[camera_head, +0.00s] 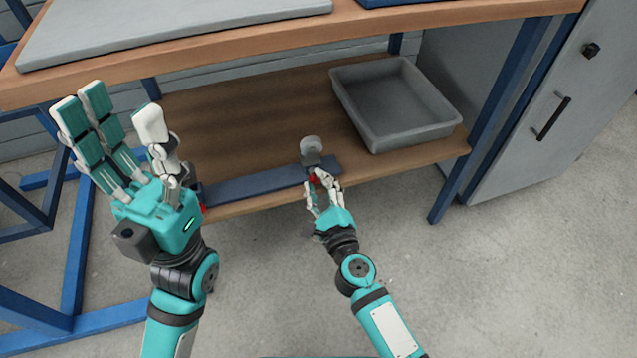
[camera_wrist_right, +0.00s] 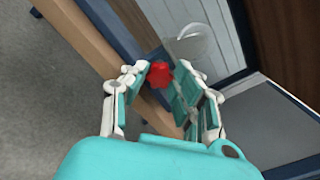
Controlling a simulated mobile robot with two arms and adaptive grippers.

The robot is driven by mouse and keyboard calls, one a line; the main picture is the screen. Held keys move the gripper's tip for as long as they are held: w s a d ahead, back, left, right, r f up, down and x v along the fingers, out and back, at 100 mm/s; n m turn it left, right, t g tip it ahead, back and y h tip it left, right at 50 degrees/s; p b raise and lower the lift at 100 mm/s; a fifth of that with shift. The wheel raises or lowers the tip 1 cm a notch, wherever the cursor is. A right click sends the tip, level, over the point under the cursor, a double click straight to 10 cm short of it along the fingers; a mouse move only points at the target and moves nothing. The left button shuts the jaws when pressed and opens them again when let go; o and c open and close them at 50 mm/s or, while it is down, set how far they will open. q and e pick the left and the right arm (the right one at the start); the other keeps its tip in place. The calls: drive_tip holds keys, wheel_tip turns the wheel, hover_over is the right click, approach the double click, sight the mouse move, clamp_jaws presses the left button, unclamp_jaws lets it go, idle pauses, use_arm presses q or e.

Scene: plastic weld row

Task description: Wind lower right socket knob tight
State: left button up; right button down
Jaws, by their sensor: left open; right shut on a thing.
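A red knob (camera_wrist_right: 159,75) sits at the right end of a dark blue bar along the front of the lower shelf. In the head view only a bit of the red knob (camera_head: 313,179) shows between the fingers. My right gripper (camera_head: 322,178) is shut on the red knob at the shelf's front edge. In the right wrist view the fingers (camera_wrist_right: 164,75) stand on both sides of the knob. A grey round socket (camera_head: 311,146) shows just behind the knob. My left gripper (camera_head: 120,125) is open and empty, raised at the left with its fingers pointing up.
The dark blue bar (camera_head: 255,186) runs along the wooden lower shelf (camera_head: 230,115). A grey bin (camera_head: 415,135) stands on the shelf at the right. The wooden tabletop (camera_head: 300,33) overhangs above. Blue legs (camera_head: 490,110) and a grey cabinet (camera_head: 555,90) bound the right side.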

idle(0.4)
drive_tip(key=c, duration=1)
unclamp_jaws()
drive_tip(key=shift+c, duration=0.2)
